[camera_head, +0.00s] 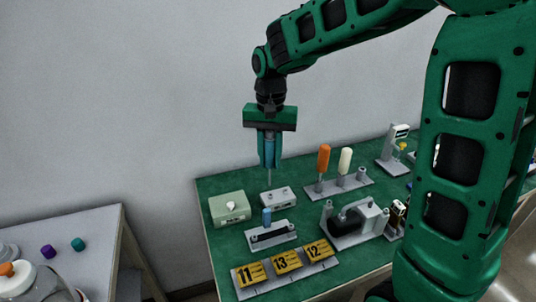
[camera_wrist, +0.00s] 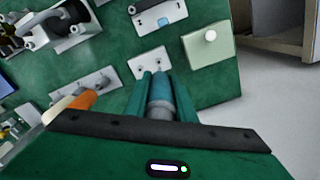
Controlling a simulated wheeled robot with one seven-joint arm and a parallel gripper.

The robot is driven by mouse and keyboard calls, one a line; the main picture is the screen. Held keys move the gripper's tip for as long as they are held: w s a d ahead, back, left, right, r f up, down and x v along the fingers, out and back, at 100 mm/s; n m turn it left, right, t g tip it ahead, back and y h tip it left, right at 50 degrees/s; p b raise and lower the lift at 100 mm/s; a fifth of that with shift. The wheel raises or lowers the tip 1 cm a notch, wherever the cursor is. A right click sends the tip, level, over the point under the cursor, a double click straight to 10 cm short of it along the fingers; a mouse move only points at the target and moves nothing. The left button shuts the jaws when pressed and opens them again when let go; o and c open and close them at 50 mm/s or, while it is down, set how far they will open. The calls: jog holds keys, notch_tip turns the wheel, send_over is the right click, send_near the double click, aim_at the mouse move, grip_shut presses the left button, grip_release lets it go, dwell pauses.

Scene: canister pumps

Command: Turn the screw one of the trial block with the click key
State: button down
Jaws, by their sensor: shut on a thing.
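The click key (camera_head: 269,150), with a blue handle and a thin grey shaft, hangs upright in my gripper (camera_head: 269,163), which is shut on the handle. In the wrist view the blue handle (camera_wrist: 159,90) shows between the green fingers of my gripper (camera_wrist: 160,80). The small light grey block that looks like the trial block (camera_head: 278,199) lies on the green mat right under the shaft. It also shows in the wrist view (camera_wrist: 138,68), just beyond the fingers. I cannot tell whether the tip touches a screw; the tip is partly hidden in the wrist view.
A pale green box (camera_head: 229,207) with a white knob stands left of the block. A rack (camera_head: 337,189) holds orange and cream handles to the right. A grey holder (camera_head: 271,238) with a blue piece, a grey clamp-like fixture (camera_head: 352,228) and numbered yellow plates (camera_head: 286,262) stand nearer.

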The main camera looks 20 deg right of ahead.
aim_at(271, 167)
jog(key=shift+d, duration=0.25)
jog(key=shift+a+f, duration=0.15)
jog(key=shift+f, duration=1.65)
jog(key=m, duration=0.2)
jog(key=shift+s+d+m, duration=0.1)
jog(key=shift+d+m, duration=0.1)
jog(key=shift+m, duration=0.1)
jog(key=m, duration=0.3)
jog(key=shift+a+f, duration=0.15)
jog(key=m, duration=0.6)
jog(key=shift+r, duration=1.55)
jog(key=shift+r, duration=0.1)
